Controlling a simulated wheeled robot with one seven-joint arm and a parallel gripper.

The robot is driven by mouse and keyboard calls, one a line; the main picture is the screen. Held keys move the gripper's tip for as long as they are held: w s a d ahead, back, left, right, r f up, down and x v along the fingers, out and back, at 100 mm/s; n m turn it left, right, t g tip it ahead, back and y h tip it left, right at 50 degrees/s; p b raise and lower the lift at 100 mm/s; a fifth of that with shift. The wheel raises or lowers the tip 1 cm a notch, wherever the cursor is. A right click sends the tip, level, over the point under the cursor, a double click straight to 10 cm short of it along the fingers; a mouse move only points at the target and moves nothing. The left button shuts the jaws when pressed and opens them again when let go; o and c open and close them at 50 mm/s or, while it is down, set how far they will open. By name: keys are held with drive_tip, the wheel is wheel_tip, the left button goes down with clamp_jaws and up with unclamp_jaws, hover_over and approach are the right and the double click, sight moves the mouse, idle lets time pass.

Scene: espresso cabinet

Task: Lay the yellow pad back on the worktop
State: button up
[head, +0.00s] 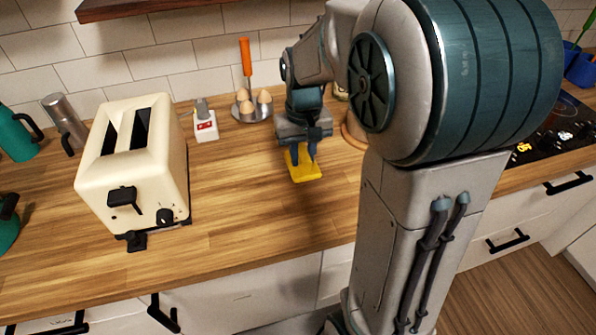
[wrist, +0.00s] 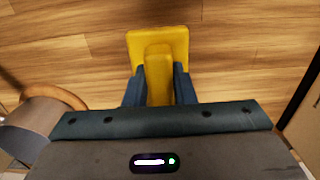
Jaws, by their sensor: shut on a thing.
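The yellow pad (head: 305,170) is a flat square with a raised yellow grip; it is at the middle of the wooden worktop (head: 235,215). In the wrist view the pad (wrist: 175,40) shows its flat plate beyond the fingers and its upright grip between them. My gripper (head: 302,153) points down from above and is shut on the pad's grip; its fingers (wrist: 160,88) flank the grip in the wrist view. The pad is at or just above the worktop; I cannot tell whether it touches.
A cream toaster (head: 135,165) stands to the left. Behind are a small white box (head: 205,125) and a metal dish with eggs (head: 252,108). A round wooden item (head: 352,130) stands close right of my gripper. The worktop between toaster and pad is clear.

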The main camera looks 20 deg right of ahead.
sight(298, 174)
drive_tip(key=shift+s+a+f, duration=0.45)
drive_tip(key=shift+a+f, duration=0.05)
drive_tip(key=shift+a, duration=0.15)
drive_tip(key=shift+f, duration=2)
drive_tip(key=shift+f, duration=0.15)
drive_tip(key=o, duration=1)
drive_tip(key=shift+c, duration=0.2)
